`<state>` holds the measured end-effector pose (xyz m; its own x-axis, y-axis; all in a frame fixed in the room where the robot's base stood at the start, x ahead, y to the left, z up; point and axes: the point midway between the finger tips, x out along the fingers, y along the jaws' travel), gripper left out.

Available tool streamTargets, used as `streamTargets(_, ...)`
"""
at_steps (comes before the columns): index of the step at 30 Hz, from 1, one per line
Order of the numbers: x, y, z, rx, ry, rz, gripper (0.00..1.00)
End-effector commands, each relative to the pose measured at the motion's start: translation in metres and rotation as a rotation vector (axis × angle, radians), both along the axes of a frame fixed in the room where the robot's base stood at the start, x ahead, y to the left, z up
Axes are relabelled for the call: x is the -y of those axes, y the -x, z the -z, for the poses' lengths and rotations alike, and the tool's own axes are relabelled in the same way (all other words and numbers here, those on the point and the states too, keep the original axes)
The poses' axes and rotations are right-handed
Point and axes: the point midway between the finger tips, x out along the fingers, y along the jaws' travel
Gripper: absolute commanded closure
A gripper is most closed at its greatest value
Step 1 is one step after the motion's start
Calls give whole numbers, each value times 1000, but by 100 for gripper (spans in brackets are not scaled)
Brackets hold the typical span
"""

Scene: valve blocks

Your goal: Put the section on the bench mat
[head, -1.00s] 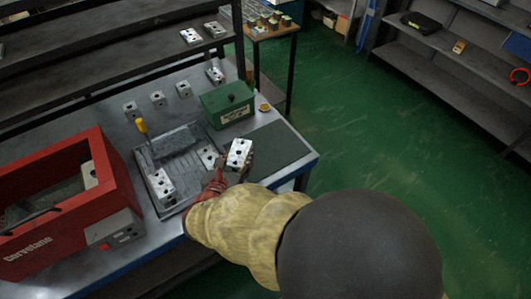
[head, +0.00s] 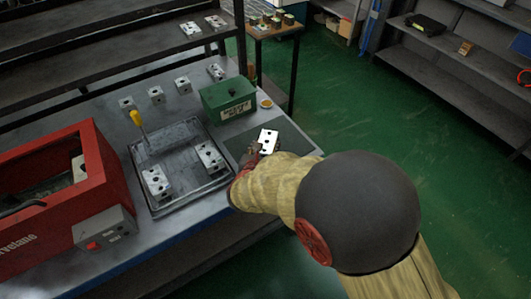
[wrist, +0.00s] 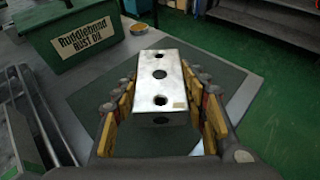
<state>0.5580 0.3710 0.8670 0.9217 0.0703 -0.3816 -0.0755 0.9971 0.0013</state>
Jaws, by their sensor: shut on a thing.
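The section, a silvery metal block with several dark holes, shows in the head view (head: 267,138) and in the wrist view (wrist: 160,80). My gripper (wrist: 160,115) is shut on the section, with its yellow-padded fingers on both sides of it. In the head view my gripper (head: 254,150) is at the section's near left end. The dark green bench mat (wrist: 88,97) lies below the section; it also shows in the head view (head: 290,148). The section is over the mat. I cannot tell whether it touches it.
A grey tray (head: 198,204) with two similar blocks and a yellow-handled tool is left of the mat. A green box (head: 229,98) and a small yellow-rimmed dish (head: 266,103) stand behind. A red machine (head: 95,175) is far left. Several blocks stand along the bench's back.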

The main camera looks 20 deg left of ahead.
Motion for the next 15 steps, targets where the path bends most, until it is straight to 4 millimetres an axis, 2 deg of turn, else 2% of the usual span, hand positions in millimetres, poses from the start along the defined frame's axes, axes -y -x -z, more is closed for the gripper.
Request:
streamTargets(1,-1,1,13,0,1,-2,98)
streamTargets(5,-1,1,27,0,2,-3,98)
streamTargets(15,-1,1,27,1,0,-2,98)
